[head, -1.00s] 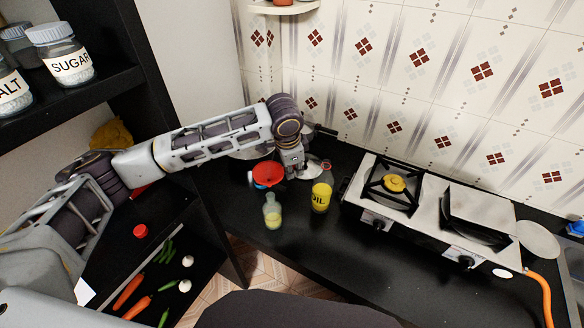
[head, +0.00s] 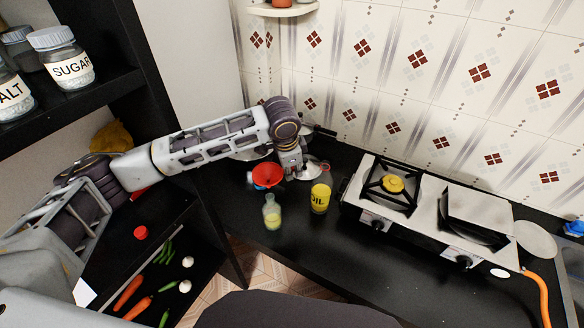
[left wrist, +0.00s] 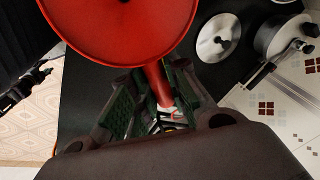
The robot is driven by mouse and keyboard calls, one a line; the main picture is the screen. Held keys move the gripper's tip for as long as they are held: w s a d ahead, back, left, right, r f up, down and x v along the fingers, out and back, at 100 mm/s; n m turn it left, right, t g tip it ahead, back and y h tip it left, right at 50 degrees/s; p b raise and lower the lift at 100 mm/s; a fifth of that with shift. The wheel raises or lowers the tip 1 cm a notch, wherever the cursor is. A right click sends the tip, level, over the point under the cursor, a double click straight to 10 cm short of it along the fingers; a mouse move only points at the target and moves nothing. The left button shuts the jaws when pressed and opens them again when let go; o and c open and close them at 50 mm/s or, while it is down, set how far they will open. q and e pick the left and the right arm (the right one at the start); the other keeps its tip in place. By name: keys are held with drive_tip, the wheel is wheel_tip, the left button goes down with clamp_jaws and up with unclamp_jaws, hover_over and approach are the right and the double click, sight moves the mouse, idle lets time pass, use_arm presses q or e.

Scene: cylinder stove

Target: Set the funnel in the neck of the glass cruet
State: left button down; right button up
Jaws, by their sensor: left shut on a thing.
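The red funnel (head: 267,175) is in my left gripper, its wide mouth facing up in the head view. In the left wrist view the funnel (left wrist: 120,28) fills the top, with its spout between the green-padded fingers of my left gripper (left wrist: 158,102). The gripper (head: 283,175) is shut on the spout; its fingertips are largely hidden in the head view. The glass cruet (head: 272,214), with pale yellow liquid inside, stands upright on the black counter, nearer than the funnel and apart from it. My right gripper is not in view.
A yellow oil container (head: 320,198) stands right of the cruet. The gas stove (head: 424,207) is farther right. A pan and a round lid lie behind the gripper. The counter front of the stove is clear. A dark shelf with jars (head: 63,57) is at left.

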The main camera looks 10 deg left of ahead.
use_arm(q)
wheel_tip(320, 180, down, 7)
drive_tip(key=shift+r, duration=0.2)
idle(1.9)
drive_tip(key=shift+f, duration=0.25)
drive_tip(key=shift+f+p, duration=0.25)
drive_tip(key=shift+p, duration=0.1)
idle(1.2)
drive_tip(key=c, duration=1.3)
unclamp_jaws()
drive_tip(key=v, duration=1.2)
drive_tip(key=shift+s+f, duration=0.1)
